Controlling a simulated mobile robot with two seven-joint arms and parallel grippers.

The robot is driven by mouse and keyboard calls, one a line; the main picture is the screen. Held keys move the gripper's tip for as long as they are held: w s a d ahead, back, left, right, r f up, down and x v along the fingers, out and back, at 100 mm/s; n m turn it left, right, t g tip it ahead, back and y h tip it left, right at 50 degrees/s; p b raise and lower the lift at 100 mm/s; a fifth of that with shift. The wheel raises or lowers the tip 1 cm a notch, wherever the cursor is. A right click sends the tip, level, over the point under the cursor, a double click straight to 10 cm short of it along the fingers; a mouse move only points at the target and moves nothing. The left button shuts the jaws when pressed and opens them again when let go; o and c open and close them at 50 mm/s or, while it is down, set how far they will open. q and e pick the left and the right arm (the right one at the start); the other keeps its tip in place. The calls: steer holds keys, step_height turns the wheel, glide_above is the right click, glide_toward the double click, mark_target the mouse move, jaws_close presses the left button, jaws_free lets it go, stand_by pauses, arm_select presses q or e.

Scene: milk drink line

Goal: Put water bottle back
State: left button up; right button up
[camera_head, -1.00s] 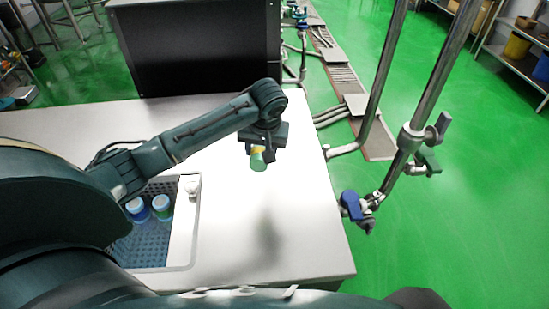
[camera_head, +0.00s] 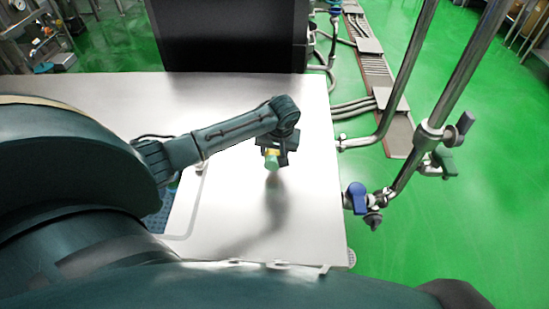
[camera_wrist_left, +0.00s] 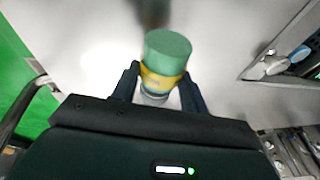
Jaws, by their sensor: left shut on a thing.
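My left gripper (camera_head: 275,155) is shut on a small bottle (camera_head: 272,160) with a green end and a yellow band. It holds the bottle above the white table (camera_head: 240,95), and a shadow lies on the tabletop below. In the left wrist view the bottle (camera_wrist_left: 167,55) sits between the two fingers of the gripper (camera_wrist_left: 158,88), its green end pointing away from the wrist. A blue-floored crate (camera_head: 158,222) set in the table is mostly hidden behind my left arm. My right gripper is not in view.
A large black box (camera_head: 230,35) stands at the table's back edge. Metal pipes with a blue-handled valve (camera_head: 357,197) rise beyond the right edge. The tabletop around the held bottle is clear. In the wrist view the crate's edge (camera_wrist_left: 255,70) shows at right.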

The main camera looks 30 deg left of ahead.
arm_select(q)
step_height(320, 180, down, 3)
steer(key=shift+f, duration=0.35)
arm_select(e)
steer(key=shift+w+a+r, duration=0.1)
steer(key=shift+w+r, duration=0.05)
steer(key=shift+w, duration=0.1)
arm_select(q)
steer(key=shift+f, duration=0.15)
steer(key=o, duration=1.2)
steer(key=shift+c, duration=0.2)
steer(key=shift+d+r, duration=0.1)
steer(key=shift+r, duration=0.4)
steer(key=p+v, duration=0.1)
steer(key=v, duration=1)
steer(key=shift+s+r, duration=0.15)
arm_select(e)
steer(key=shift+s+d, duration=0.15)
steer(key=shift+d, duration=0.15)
